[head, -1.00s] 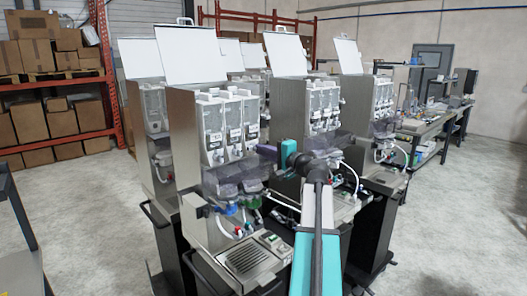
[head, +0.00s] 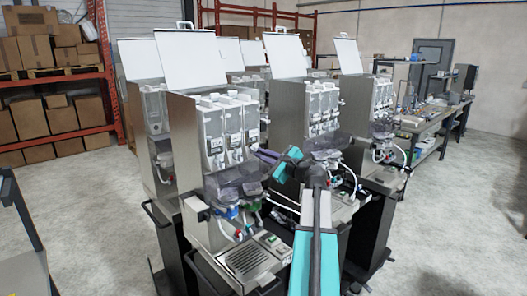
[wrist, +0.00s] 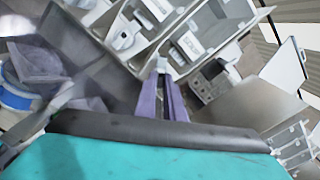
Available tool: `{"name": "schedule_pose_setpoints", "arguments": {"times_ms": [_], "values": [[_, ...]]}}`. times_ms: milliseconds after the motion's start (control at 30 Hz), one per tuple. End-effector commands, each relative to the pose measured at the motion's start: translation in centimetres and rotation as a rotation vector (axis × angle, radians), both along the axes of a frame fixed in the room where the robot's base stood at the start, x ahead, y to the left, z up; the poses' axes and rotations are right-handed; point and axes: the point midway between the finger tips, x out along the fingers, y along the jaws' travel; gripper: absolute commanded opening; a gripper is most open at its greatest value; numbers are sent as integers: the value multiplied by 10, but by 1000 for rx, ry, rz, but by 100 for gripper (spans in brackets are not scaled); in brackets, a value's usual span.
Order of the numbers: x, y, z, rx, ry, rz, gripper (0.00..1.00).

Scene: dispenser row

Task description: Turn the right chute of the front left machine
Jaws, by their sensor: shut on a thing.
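The front left machine (head: 183,160) is a tall steel dispenser with its white lid raised. Several clear canisters (head: 222,130) stand in a row in its upper part, and they also show tilted in the wrist view (wrist: 128,38). My gripper (head: 256,153) reaches in from the right, just below the rightmost canister. In the wrist view my purple fingers (wrist: 161,80) close around a small pale piece, the right chute (wrist: 161,66). Most of the chute is hidden by the fingers, so its angle is hard to tell.
Translucent mixing bowls (head: 232,182) with blue and green parts sit below the canisters. A drip tray (head: 245,258) juts out at the machine's front. Another machine (head: 288,120) stands close on the right. Open floor (head: 75,215) lies to the left.

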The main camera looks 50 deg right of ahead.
Motion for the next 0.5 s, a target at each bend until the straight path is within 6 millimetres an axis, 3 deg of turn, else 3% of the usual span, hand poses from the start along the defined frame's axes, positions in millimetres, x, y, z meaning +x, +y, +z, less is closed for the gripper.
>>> {"name": "schedule_pose_setpoints", "arguments": {"times_ms": [500], "values": [[0, 0, 0, 469, -33, 0, 0]]}}
